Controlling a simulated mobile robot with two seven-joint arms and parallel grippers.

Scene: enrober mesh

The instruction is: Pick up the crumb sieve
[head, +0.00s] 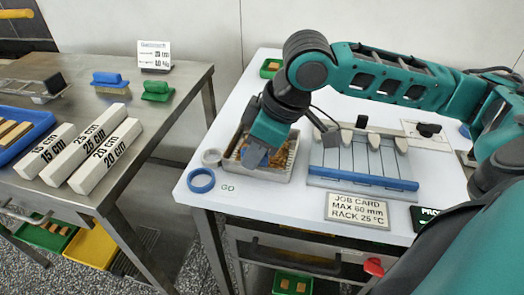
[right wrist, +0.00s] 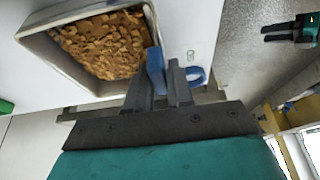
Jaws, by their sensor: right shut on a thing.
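The crumb sieve (head: 284,170) is a pale rectangular tray with brown crumbs, on the white table. In the right wrist view the sieve (right wrist: 152,22) fills the upper left, with a blue grip (right wrist: 155,70) at its near corner. My right gripper (head: 262,157) is over the sieve's left part and hides some of it. In the right wrist view its fingers (right wrist: 162,85) are shut on the blue grip. What seems to be my left gripper (right wrist: 275,33) shows small at the upper right there, its fingers apart and empty.
A job card (head: 357,211) lies in front. White blocks (head: 105,160) and brushes are on the left steel table.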

